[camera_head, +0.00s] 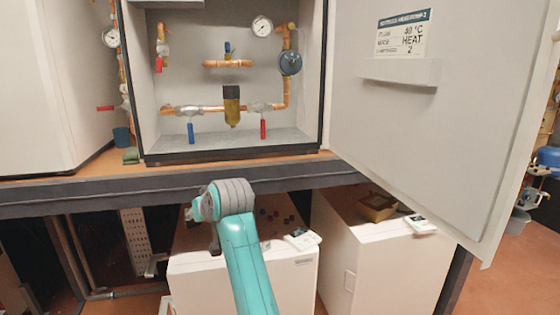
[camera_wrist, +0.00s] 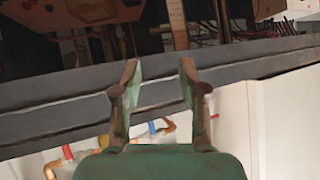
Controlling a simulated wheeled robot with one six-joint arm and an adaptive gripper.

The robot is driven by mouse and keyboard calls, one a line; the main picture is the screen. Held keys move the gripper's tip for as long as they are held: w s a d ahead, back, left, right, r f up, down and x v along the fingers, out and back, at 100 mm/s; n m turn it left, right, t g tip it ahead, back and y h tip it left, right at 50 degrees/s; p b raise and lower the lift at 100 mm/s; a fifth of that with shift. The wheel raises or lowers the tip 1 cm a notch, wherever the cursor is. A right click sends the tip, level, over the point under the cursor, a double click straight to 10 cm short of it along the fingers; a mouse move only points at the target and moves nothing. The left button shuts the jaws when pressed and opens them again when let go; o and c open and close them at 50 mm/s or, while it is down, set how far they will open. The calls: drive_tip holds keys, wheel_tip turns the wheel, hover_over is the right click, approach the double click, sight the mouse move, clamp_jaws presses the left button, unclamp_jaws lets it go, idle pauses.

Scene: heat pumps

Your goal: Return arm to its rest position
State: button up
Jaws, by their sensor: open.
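My teal arm (camera_head: 246,262) rises from the bottom middle of the head view, in front of the platform edge. Its grey wrist end (camera_head: 232,196) is below the open heat pump cabinet. The gripper's fingers cannot be made out in the head view. In the wrist view my gripper (camera_wrist: 158,84) is open, with its two fingers apart and nothing between them. Behind the fingers runs the dark platform beam (camera_wrist: 60,108), apart from them as far as I can tell.
The heat pump cabinet (camera_head: 148,80) stands open with copper pipes, gauge (camera_head: 262,26), blue handle (camera_head: 191,133) and red handle (camera_head: 263,129). Its door (camera_head: 450,120) swings out at right. White units (camera_head: 240,278) and (camera_head: 385,265) sit under the dark beam (camera_head: 100,195).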

drive_tip(key=s+d+f+m+t, duration=0.15)
drive_tip(key=d+f, duration=0.25)
drive_tip(key=f, duration=0.4)
drive_tip(key=s+d+f+h, duration=0.1)
drive_tip(key=s+d+f, duration=0.2)
drive_tip(key=d+f, duration=0.35)
drive_tip(key=s+d+f, duration=0.2)
drive_tip(key=d+f, duration=0.1)
drive_tip(key=f, duration=0.7)
drive_tip(key=s+d+f+m+t+h, duration=0.2)
drive_tip(key=s+d+f, duration=1.05)
drive_tip(key=s, duration=0.35)
drive_tip(key=s+d+f+m+t+h, duration=0.1)
drive_tip(key=s+d, duration=0.4)
drive_tip(key=s, duration=0.6)
drive_tip(key=s+d+h, duration=0.1)
drive_tip(key=s+d, duration=0.4)
drive_tip(key=s, duration=0.6)
drive_tip(key=s+d+r+h, duration=0.1)
drive_tip(key=s+r, duration=0.5)
drive_tip(key=s, duration=0.3)
drive_tip(key=s+d+r+t, duration=0.1)
drive_tip(key=s+d+r, duration=0.1)
drive_tip(key=s+r, duration=0.4)
drive_tip(key=s+m, duration=0.1)
drive_tip(key=s, duration=0.1)
drive_tip(key=shift+s+d+h, duration=0.15)
drive_tip(key=shift+s+h, duration=0.25)
drive_tip(key=shift+r+t, duration=0.1)
drive_tip(key=shift+t, duration=0.15)
